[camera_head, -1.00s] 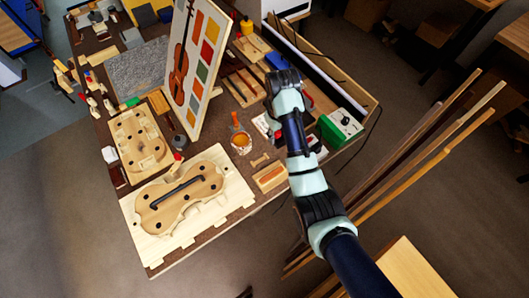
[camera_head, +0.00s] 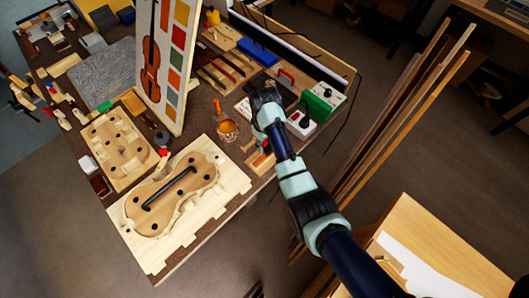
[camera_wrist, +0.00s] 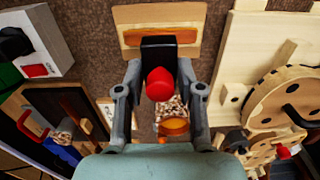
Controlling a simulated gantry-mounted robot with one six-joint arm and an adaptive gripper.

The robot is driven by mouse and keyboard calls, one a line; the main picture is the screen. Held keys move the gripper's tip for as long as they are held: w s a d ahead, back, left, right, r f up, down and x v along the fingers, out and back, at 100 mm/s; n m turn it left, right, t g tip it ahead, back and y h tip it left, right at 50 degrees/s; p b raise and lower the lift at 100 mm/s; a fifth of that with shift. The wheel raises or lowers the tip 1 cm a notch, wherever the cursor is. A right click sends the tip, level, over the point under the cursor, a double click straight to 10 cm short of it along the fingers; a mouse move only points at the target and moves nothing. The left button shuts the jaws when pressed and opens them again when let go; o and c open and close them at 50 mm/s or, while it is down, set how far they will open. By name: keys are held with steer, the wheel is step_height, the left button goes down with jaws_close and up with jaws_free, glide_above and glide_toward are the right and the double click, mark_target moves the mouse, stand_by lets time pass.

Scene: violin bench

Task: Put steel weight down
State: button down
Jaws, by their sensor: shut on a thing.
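The steel weight (camera_wrist: 158,50) shows in the wrist view as a dark block with a red knob towards the camera. My gripper (camera_wrist: 159,68) is shut on it, one finger on each side. In the head view my gripper (camera_head: 265,143) is low over the bench's front edge, and only a bit of red shows at its tip. The weight overlaps a pale wooden block with an orange-brown strip (camera_wrist: 188,37) in the wrist view. I cannot tell whether the weight touches that block or hangs above it. The weight's underside is hidden.
An amber jar (camera_head: 227,130) stands left of my gripper. The pale violin mould board (camera_head: 235,183) lies further left. A white box with a black knob (camera_head: 300,124) and a green box (camera_head: 322,100) stand to the right. Brown bench top (camera_wrist: 85,35) shows beside the wooden block.

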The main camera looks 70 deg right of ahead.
steer(key=shift+f+b, duration=0.75)
steer(key=shift+f, duration=2.15)
steer(key=shift+f, duration=0.1)
steer(key=shift+f, duration=0.15)
steer(key=c, duration=0.7)
jaws_free()
step_height(320, 180, up, 12)
steer(key=p, duration=0.3)
steer(key=shift+r+p, duration=0.25)
steer(key=shift+p, duration=0.1)
